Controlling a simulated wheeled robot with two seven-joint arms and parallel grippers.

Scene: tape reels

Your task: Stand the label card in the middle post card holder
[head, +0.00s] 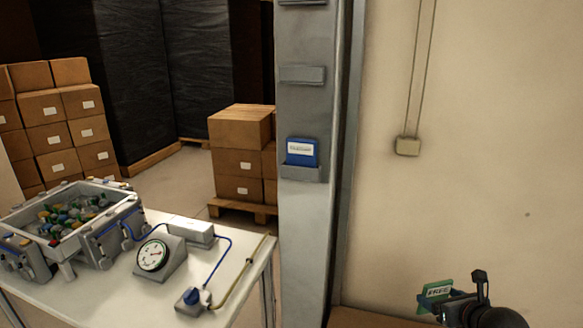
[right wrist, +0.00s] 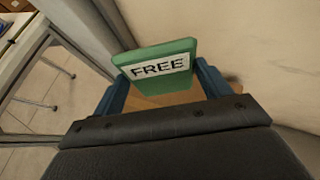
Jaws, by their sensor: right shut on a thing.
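A green label card (head: 437,294) marked "FREE" is held by my right gripper (head: 446,301) at the lower right of the head view. In the right wrist view, the card (right wrist: 160,86) sits between the two blue fingers, its white label facing the camera. The grey post (head: 303,228) carries holders one above another. The middle card holder (head: 302,75) shows no card. The card is well below and to the right of this holder, apart from it. My left gripper is not in view.
The lower holder (head: 301,173) carries a blue card (head: 301,152); another holder (head: 302,2) is cut off at the top. A white table (head: 118,290) with a dial gauge (head: 153,256) and a parts bin (head: 72,241) stands left. A wall box (head: 407,146) is right of the post.

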